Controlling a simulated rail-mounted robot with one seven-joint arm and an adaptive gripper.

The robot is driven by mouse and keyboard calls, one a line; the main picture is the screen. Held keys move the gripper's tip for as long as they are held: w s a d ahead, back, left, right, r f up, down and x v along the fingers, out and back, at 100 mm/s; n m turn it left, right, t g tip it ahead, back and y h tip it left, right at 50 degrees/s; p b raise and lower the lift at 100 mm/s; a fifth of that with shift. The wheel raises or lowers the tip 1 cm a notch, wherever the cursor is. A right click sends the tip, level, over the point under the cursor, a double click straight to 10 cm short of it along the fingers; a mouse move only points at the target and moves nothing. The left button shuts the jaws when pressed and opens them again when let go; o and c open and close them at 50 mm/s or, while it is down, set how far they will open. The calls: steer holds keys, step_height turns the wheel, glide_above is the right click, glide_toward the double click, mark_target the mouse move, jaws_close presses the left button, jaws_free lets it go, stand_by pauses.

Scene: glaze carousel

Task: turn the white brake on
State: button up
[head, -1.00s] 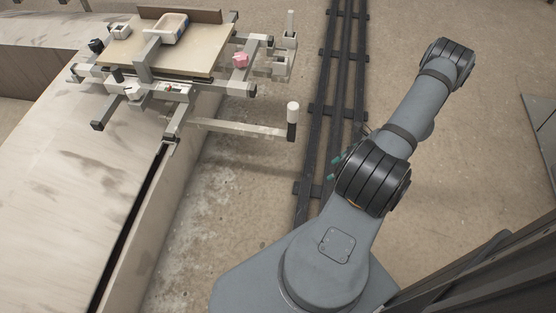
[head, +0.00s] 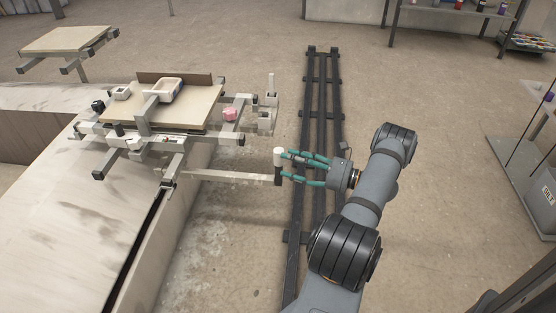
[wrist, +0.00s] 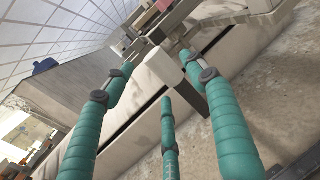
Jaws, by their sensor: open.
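A long pale bar (head: 225,175) reaches out from the carousel's frame. At its end stands an upright post with a white top (head: 278,153) and a dark lower part. The post also shows in the wrist view (wrist: 164,66), where it looks tilted. My gripper (head: 288,165) is open, its teal fingers pointing left at the post. The fingertips are close around or beside it; contact is unclear. In the wrist view the fingers (wrist: 160,76) spread around the post. A small whitish knob (head: 134,143) sits on the frame's near side. I cannot tell which white part is the brake.
The curved pale carousel body (head: 50,200) fills the left. Dark floor rails (head: 318,110) run beneath my arm.

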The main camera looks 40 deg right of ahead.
mark_target(282, 159)
steer(key=shift+b+x, duration=0.3)
steer(key=shift+x, duration=2)
jaws_close()
